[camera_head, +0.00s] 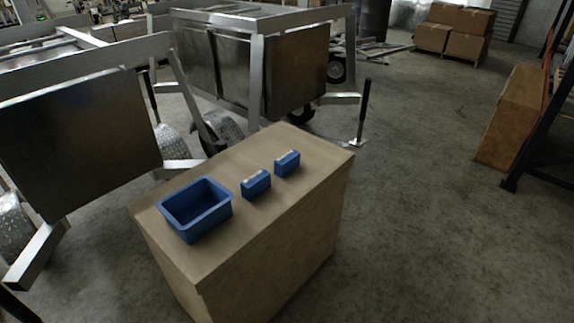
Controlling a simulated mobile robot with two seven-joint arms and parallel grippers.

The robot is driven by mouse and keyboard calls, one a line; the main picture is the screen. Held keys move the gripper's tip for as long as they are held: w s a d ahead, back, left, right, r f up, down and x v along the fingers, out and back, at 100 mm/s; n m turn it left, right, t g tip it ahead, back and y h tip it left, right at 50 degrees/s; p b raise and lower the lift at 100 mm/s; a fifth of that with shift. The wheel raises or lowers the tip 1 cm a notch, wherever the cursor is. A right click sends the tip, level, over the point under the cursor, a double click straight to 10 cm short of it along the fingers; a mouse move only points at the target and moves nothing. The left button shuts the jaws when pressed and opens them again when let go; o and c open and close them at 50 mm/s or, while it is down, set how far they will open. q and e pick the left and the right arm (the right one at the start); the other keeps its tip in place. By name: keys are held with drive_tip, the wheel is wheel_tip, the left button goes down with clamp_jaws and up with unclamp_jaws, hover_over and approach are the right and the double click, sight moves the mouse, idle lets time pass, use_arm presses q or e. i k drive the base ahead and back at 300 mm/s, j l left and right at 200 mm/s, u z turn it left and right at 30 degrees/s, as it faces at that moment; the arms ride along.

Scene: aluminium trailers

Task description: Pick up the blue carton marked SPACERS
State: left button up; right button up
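Two small blue cartons stand on the top of a wooden cabinet (262,221). One blue carton (256,187) is near the middle of the top, beside a blue bin. The other blue carton (288,165) is a little farther back and to the right. Both have pale marks along the upper edge, too small to read, so I cannot tell which one is marked SPACERS. The two cartons stand apart with a small gap between them. Neither of my grippers shows in the head view.
An open, empty-looking blue bin (196,209) stands on the left of the cabinet top. Aluminium trailers (270,65) stand close behind and left. Brown boxes (456,32) are at the far right. The concrete floor (430,220) right of the cabinet is clear.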

sight(285, 165)
drive_tip(key=i+l+z, duration=1)
drive_tip(key=i, duration=0.25)
drive_tip(key=i+z, duration=0.3)
drive_tip(key=i, duration=0.15)
drive_tip(key=i+u, duration=0.1)
drive_tip(key=i, duration=0.7)
drive_tip(key=i+l, duration=0.2)
drive_tip(key=i, duration=0.65)
drive_tip(key=i+j+u, duration=0.1)
drive_tip(key=i+u, duration=0.75)
drive_tip(key=i+l+u, duration=0.1)
drive_tip(key=i+u, duration=0.2)
drive_tip(key=u, duration=0.15)
drive_tip(key=i+u, duration=0.15)
drive_tip(key=u, duration=0.25)
drive_tip(key=i+u, duration=0.15)
drive_tip(key=u, duration=0.25)
drive_tip(key=i+u, duration=0.15)
drive_tip(key=u, duration=0.25)
drive_tip(key=i+l+u, duration=0.15)
drive_tip(key=u, duration=0.25)
drive_tip(key=i+u, duration=0.2)
drive_tip(key=u, duration=0.3)
drive_tip(key=i+l+u, duration=0.2)
drive_tip(key=u, duration=0.3)
drive_tip(key=i+l+u, duration=0.15)
drive_tip(key=u, duration=0.35)
drive_tip(key=i+l+u, duration=0.55)
drive_tip(key=i, duration=0.15)
drive_tip(key=j, duration=0.05)
